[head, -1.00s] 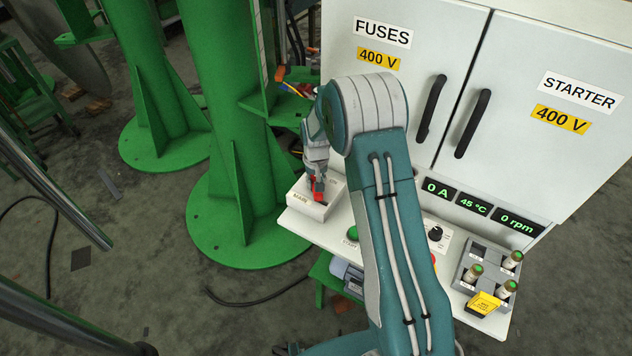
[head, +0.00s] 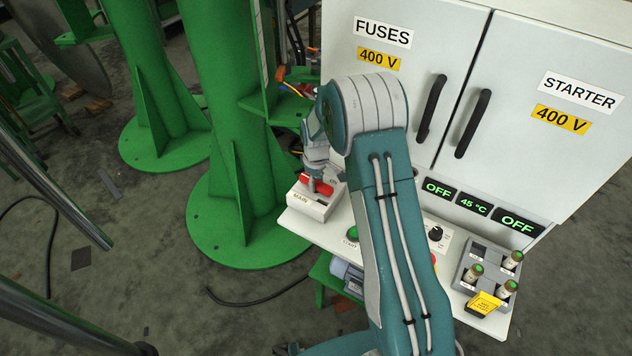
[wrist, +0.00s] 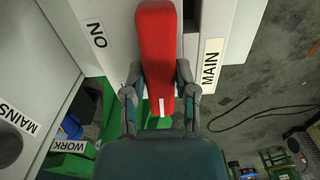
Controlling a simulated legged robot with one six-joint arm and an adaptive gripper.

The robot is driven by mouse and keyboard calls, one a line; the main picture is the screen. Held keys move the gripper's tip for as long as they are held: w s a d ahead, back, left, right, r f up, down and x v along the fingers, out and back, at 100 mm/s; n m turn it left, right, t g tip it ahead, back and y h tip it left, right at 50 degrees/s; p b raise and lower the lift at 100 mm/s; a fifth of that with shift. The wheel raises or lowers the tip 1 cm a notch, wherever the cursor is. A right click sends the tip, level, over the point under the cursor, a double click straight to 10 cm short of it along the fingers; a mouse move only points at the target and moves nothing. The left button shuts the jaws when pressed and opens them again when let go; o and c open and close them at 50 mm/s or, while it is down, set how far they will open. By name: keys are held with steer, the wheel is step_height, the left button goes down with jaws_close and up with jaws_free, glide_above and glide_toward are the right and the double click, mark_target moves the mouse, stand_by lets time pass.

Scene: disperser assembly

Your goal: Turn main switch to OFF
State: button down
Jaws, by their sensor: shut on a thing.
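The red main switch handle (head: 321,187) sits on the white box labelled MAIN (head: 309,204) at the left end of the panel shelf. In the head view it lies across the box, turned sideways. In the wrist view the red handle (wrist: 158,55) runs straight up the picture between my fingers. My gripper (wrist: 160,85) is shut on the handle, one finger on each side. In the head view my gripper (head: 316,172) comes down onto it from above. The displays (head: 439,188) read OFF, 45 °C and OFF.
The white cabinet (head: 440,60) with black door handles rises behind the shelf. The shelf carries a green START button (head: 351,235), a black knob (head: 435,233) and a grey fuse tray (head: 470,266) with a yellow tag. A green column (head: 215,120) stands close at the left.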

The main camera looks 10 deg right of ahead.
steer(key=shift+n, duration=0.5)
steer(key=shift+c, duration=2)
jaws_free()
steer(key=shift+w+f, duration=0.1)
step_height(320, 180, up, 12)
steer(key=shift+a, duration=0.1)
